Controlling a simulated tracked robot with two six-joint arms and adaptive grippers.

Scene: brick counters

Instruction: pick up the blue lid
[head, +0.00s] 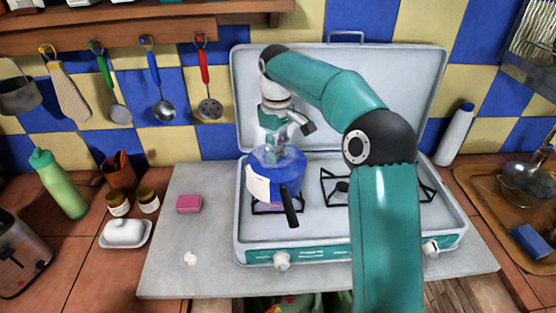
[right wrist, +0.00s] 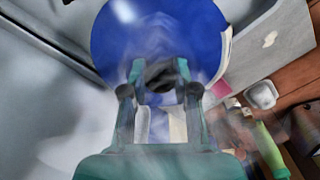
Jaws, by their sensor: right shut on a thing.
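The blue lid (head: 291,160) is on top of the blue pot (head: 277,184), which stands on the left burner of the stove. In the right wrist view the lid (right wrist: 185,32) is a broad blue disc with a dark knob (right wrist: 160,76) between the fingers. My right gripper (head: 271,152) points down over the lid, and it shows in the right wrist view (right wrist: 160,82) shut on the knob. A pale haze blurs the pot's top, so I cannot tell whether the lid touches the rim. My left gripper is out of view.
The pot's dark handle (head: 290,207) points to the front. The stove's raised cover (head: 335,85) stands behind. A pink sponge (head: 189,203) and a white butter dish (head: 126,233) lie to the left. The grey counter (head: 190,270) in front is mostly clear.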

